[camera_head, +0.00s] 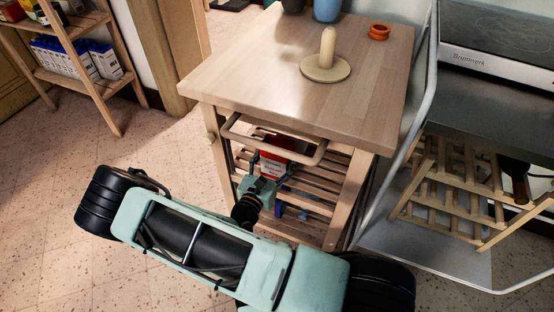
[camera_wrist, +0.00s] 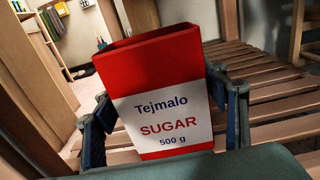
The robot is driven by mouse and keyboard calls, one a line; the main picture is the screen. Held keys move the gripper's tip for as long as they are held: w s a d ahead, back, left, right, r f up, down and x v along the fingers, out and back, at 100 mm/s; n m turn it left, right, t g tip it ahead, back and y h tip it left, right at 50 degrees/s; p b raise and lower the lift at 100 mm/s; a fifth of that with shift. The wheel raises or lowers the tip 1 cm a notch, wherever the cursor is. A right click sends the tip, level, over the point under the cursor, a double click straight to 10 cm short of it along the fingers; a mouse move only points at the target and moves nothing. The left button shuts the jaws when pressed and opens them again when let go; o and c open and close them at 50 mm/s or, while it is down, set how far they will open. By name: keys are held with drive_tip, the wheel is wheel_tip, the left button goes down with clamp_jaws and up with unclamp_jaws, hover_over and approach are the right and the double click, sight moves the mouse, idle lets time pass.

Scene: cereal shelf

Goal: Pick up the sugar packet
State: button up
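The sugar packet (camera_wrist: 165,98) is a red box-shaped packet with a white label reading "Tejmalo SUGAR 500 g". In the wrist view it fills the middle, its label facing the camera. My gripper (camera_wrist: 162,92) has one finger at each side of it, and both fingertips appear to press on its side edges. In the head view the packet (camera_head: 272,169) shows red under the tabletop, partly hidden by the towel bar and my gripper (camera_head: 266,172). I cannot tell whether its base touches the slatted shelf (camera_wrist: 270,97).
The wooden cart's tabletop (camera_head: 260,70) and its front bar (camera_head: 270,145) are just above my gripper. A paper-towel stand (camera_head: 326,62) and an orange ring (camera_head: 379,32) are on top. A metal-framed rack (camera_head: 470,118) stands close on the right. Open floor (camera_head: 60,185) lies left.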

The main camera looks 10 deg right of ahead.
drive_tip(key=c, duration=0.8)
drive_tip(key=shift+r, duration=0.15)
drive_tip(key=shift+r+p+v, duration=0.55)
drive_tip(key=shift+p+v, duration=0.2)
drive_tip(key=shift+v, duration=2.2)
drive_tip(key=shift+r+p+v, duration=0.6)
drive_tip(key=shift+p+v, duration=0.15)
drive_tip(key=shift+v, duration=2.25)
drive_tip(key=shift+r+p+v, duration=0.55)
drive_tip(key=shift+p+v, duration=0.2)
drive_tip(key=shift+v, duration=2.2)
